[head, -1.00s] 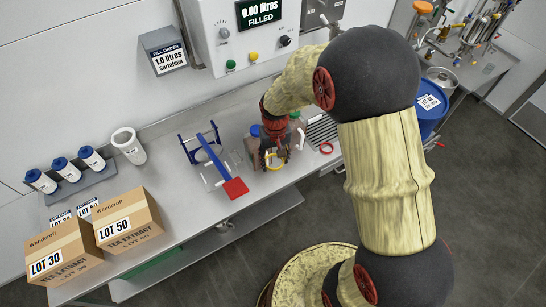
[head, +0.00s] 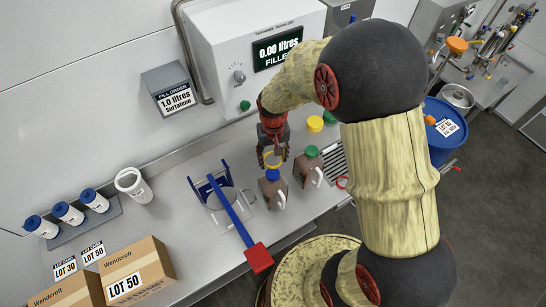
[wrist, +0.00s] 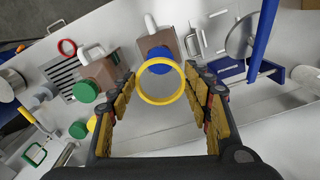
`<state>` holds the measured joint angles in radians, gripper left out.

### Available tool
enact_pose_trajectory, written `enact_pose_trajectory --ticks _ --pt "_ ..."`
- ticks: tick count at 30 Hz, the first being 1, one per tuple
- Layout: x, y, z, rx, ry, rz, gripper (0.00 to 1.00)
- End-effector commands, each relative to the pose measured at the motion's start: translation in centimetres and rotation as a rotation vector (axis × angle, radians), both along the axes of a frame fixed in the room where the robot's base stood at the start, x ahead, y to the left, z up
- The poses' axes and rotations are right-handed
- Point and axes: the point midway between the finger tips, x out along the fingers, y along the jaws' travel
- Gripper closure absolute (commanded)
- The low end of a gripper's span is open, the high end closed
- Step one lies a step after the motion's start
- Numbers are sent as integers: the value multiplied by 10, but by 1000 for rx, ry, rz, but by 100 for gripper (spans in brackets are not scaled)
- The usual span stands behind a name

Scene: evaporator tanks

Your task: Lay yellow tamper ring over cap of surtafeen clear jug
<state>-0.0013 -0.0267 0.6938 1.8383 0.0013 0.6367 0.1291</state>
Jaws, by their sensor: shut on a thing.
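My gripper (head: 272,152) is shut on a yellow ring (wrist: 139,82), which also shows in the head view (head: 266,163). In the wrist view the ring lies between the two fingers (wrist: 161,95), and the blue cap (wrist: 158,56) of a brown jug (wrist: 157,42) shows partly through it. In the head view this blue-capped jug (head: 270,193) stands upright just below the ring. The ring appears above the cap; I cannot tell whether they touch. A similar brown jug (head: 305,175) with a green cap (head: 311,151) stands to its right. I can read no name on either jug.
A blue stand with a long red-ended lever (head: 237,220) is left of the jugs. A red ring (head: 342,183) lies right, by a slotted drain (head: 332,160). A yellow cap (head: 315,124) and a green one (head: 330,117) are behind. Boxes (head: 127,283) stand front left.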

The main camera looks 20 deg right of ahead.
Motion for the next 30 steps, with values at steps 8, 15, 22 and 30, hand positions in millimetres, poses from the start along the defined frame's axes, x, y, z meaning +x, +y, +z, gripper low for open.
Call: enact_pose_trajectory --ticks 8,15,22,30 --pt "-2 0 -2 0 0 8 58" --pt "-1 0 -17 0 -1 7 58" --pt "-2 0 -37 0 0 7 58" --pt "-1 0 -48 0 -1 7 58"
